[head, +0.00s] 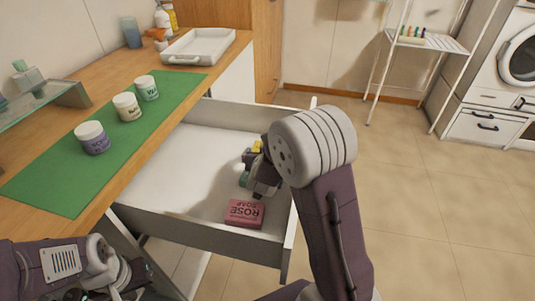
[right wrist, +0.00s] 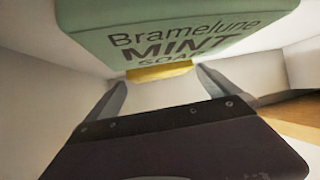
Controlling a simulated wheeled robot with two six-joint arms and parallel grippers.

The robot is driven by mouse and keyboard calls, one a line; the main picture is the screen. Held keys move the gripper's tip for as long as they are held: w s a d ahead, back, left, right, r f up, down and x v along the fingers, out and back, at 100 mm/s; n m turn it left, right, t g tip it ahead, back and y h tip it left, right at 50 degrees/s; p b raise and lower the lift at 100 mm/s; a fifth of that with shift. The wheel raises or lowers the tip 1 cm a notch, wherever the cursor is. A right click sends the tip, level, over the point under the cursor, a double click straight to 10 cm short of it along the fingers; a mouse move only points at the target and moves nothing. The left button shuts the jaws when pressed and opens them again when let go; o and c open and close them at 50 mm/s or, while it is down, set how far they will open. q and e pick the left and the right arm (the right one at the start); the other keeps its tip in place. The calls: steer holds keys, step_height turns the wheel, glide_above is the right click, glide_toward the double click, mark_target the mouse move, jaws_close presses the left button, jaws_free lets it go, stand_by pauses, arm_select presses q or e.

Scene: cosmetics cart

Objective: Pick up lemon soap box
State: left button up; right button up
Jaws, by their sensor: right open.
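The lemon soap box, a yellow block (head: 257,147), is mostly hidden behind my right gripper in the open drawer; its lettering does not show. In the right wrist view a yellow strip (right wrist: 160,73) shows beyond and between the fingertips. My right gripper (right wrist: 160,80) is open, with no visible contact on the yellow box. The green mint soap box (right wrist: 180,28) fills the top of that view, close to the fingers; in the head view only a small green part (head: 243,179) shows. My left gripper (head: 78,294) is at the bottom left edge, partly cut off.
The rose soap box (head: 244,214) lies at the drawer's front right. The white drawer (head: 170,180) has raised walls around it. Several jars (head: 127,107) stand on a green mat (head: 65,185) on the counter. A white tray (head: 200,46) sits behind.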

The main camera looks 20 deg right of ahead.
steer(key=x, duration=0.3)
steer(key=shift+w+f+b, duration=0.25)
steer(key=shift+f+b, duration=0.05)
steer(key=shift+b, duration=0.05)
arm_select(q)
steer(key=shift+f, duration=0.65)
arm_select(e)
steer(key=shift+s+r, duration=0.1)
steer(key=c, duration=1.2)
steer(key=shift+r, duration=0.1)
arm_select(q)
step_height(320, 180, up, 6)
steer(key=p, duration=0.6)
arm_select(e)
step_height(320, 180, up, 10)
steer(key=shift+f, duration=0.1)
